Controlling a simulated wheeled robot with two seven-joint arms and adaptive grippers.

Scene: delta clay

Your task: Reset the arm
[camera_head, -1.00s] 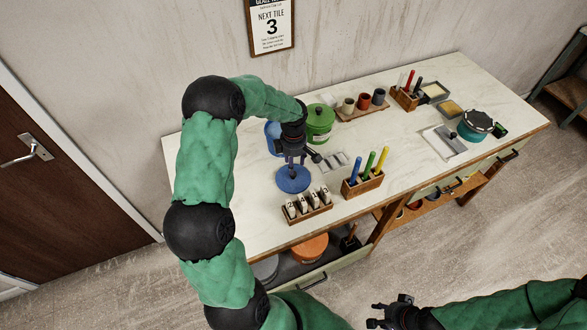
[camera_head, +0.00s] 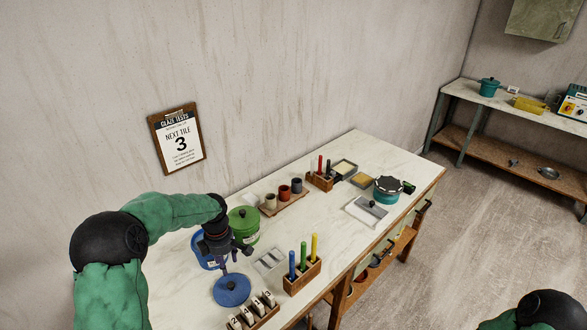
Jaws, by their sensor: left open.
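My left arm comes in from the left over the worktable (camera_head: 333,212). Its gripper (camera_head: 234,262) is open, pointing down just above a round blue lid (camera_head: 231,292) on the table. Nothing shows between its fingers. A blue jar (camera_head: 203,258) stands behind the gripper, partly hidden by it. My right arm shows only as a green and black piece at the bottom right corner; its gripper is out of the picture.
Near the left gripper are a green lidded jar (camera_head: 243,224), a grey tray (camera_head: 269,261), a pen holder (camera_head: 303,279) and a rack of numbered tiles (camera_head: 252,315). Cups (camera_head: 284,193) and a teal pot (camera_head: 387,190) stand further back. A shelf unit (camera_head: 520,112) stands far right.

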